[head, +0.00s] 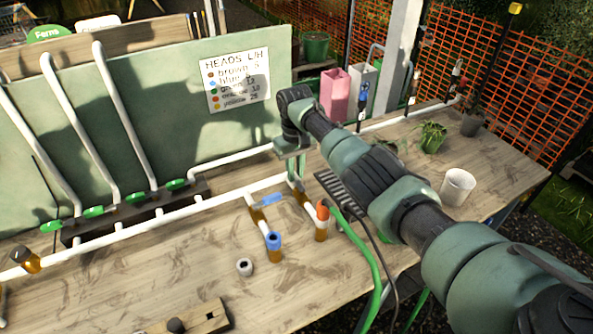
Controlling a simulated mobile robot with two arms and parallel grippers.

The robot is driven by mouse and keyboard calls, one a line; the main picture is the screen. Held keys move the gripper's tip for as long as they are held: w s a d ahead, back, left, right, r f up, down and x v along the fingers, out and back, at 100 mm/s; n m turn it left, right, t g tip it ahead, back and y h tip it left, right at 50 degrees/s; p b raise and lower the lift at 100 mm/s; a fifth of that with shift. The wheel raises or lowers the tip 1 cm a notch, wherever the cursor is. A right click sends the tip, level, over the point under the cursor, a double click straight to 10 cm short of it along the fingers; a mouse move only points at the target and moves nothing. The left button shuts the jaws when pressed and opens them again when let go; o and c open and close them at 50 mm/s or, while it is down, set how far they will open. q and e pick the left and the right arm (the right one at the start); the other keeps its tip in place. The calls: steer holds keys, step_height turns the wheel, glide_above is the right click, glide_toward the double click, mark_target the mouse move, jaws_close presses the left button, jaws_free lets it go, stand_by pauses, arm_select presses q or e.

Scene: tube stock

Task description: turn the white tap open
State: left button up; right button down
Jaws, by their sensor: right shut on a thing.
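My right gripper (295,178) reaches over the bench to the white pipe run and points down at an amber fitting. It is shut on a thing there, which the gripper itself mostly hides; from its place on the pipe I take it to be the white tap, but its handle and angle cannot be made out. A blue-topped amber fitting (274,247) and an orange-topped one (321,220) stand nearer. My left gripper is not in view.
Several green-handled taps (134,196) line the dark manifold (140,215) at left. A green hose (365,250) and a dark cable run under my arm. A white cup (457,187) stands at right.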

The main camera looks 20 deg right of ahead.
stand_by(0.5)
steer(key=c, duration=1.4)
jaws_free()
steer(key=shift+o, duration=0.2)
steer(key=shift+r, duration=0.1)
step_height(320, 180, up, 8)
steer(key=shift+f+b, duration=0.15)
steer(key=shift+b, duration=0.6)
